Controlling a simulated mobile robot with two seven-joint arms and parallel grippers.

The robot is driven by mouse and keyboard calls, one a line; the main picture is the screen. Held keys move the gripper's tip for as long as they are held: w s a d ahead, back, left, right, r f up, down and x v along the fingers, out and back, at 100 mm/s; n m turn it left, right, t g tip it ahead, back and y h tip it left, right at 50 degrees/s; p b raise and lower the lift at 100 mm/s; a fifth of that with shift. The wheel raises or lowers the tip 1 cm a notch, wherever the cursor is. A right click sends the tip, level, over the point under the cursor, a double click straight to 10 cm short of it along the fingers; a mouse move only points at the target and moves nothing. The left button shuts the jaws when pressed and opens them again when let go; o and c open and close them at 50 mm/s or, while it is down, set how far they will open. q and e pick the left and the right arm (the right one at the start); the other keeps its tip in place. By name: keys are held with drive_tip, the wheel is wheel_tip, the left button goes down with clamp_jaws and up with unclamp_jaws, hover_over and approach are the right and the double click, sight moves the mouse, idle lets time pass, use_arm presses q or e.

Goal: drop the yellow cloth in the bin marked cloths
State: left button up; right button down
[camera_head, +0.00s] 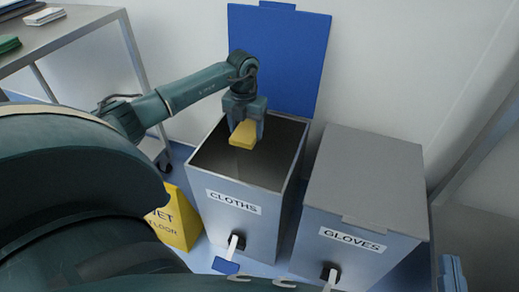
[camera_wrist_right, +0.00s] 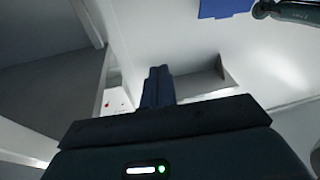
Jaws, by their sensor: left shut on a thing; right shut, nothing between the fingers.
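The yellow cloth (camera_head: 243,134) is a small folded block. My left gripper (camera_head: 246,122) is shut on it and holds it over the open top of the bin marked CLOTHS (camera_head: 222,224). This bin is grey, and its blue lid (camera_head: 279,58) stands raised against the wall. The inside of the bin looks dark, and I see nothing in it. My right gripper (camera_wrist_right: 158,86) is shut and empty in the right wrist view. In the head view, a blue part at the lower right edge may belong to it, but I cannot be sure.
A grey bin marked GLOVES (camera_head: 367,180) stands to the right with its lid closed. A yellow wet-floor sign (camera_head: 176,218) stands left of the cloths bin. A metal table (camera_head: 72,27) at the upper left holds green and white stacks. Pedals stick out at the bins' front.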

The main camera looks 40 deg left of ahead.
use_arm(q)
drive_tip(key=shift+f+b, duration=0.4)
drive_tip(key=shift+f, duration=0.4)
use_arm(e)
drive_tip(key=shift+a, duration=0.15)
use_arm(q)
drive_tip(key=o, duration=1)
drive_tip(key=shift+o, duration=0.2)
wheel_tip(320, 180, up, 5)
drive_tip(key=shift+w+f+p, duration=0.1)
drive_tip(key=shift+f+p, duration=0.1)
drive_tip(key=shift+p, duration=0.85)
wheel_tip(320, 180, up, 9)
drive_tip(key=p, duration=0.2)
drive_tip(key=shift+f+p, duration=0.15)
drive_tip(key=shift+p, duration=0.25)
use_arm(e)
drive_tip(key=shift+s+d+f+n+h, duration=0.1)
drive_tip(key=shift+s+d+n+h, duration=0.1)
drive_tip(key=shift+d+n+h, duration=0.15)
